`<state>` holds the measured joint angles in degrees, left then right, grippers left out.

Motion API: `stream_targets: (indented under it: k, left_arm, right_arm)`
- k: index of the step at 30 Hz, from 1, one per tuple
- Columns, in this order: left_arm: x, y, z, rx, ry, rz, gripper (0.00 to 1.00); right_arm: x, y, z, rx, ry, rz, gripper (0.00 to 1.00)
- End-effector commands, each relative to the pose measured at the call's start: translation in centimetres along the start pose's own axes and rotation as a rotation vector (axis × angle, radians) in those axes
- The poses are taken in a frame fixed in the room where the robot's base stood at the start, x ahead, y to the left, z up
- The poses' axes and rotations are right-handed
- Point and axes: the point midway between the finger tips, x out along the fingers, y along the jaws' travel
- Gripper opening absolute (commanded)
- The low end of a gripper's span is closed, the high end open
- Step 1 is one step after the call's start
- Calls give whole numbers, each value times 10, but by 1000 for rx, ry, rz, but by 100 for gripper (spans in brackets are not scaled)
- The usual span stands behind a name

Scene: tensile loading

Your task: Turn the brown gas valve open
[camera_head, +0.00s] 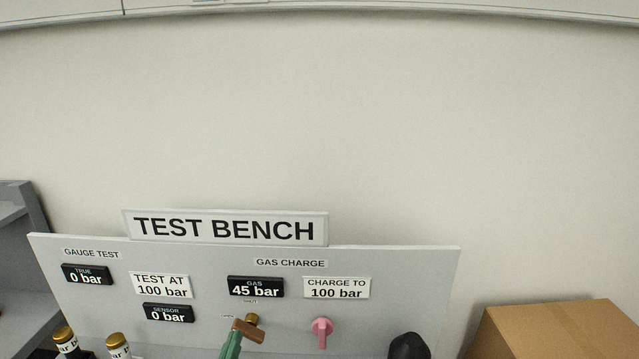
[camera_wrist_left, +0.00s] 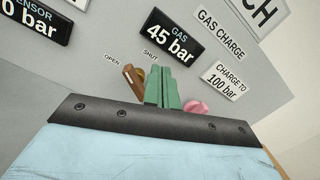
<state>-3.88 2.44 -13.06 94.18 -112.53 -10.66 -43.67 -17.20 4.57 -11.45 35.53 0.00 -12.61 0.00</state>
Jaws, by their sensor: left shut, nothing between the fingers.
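The brown gas valve handle (camera_head: 249,331) sits in front of its brass hub on the grey panel, below the gas display (camera_head: 255,287), which reads 45 bar. A small SHUT label is above the hub and another small label is to its left. My left gripper (camera_head: 231,346) has green fingers, shut and empty, at the handle's lower left. In the left wrist view the brown handle (camera_wrist_left: 134,83) shows just left of the shut green fingers (camera_wrist_left: 163,88), near the OPEN label. I cannot tell whether they touch. My right gripper is not in view.
A pink knob (camera_head: 322,330) is to the right of the brown valve, under the "charge to 100 bar" sign (camera_head: 336,287). A dark rounded thing (camera_head: 408,347) is farther right. A cardboard box (camera_head: 560,330) stands at the right, gold-capped bottles (camera_head: 117,345) at the lower left.

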Motion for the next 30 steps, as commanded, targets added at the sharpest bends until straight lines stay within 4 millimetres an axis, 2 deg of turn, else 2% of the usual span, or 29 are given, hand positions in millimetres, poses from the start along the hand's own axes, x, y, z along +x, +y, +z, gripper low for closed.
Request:
stream_targets:
  k: [6, 10, 24, 30]
  left_arm:
    - [-10, 11, -11, -110, 43, 46, 0]
    - [-8, 14, -14, -128, 53, 56, 0]
    - [45, 17, -17, -128, 53, 56, 0]
    - [57, 18, -18, -127, 54, 56, 0]
  right_arm:
    - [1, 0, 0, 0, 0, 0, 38]
    - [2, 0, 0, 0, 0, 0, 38]
    - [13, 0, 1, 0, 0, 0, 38]
    - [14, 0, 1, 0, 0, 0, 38]
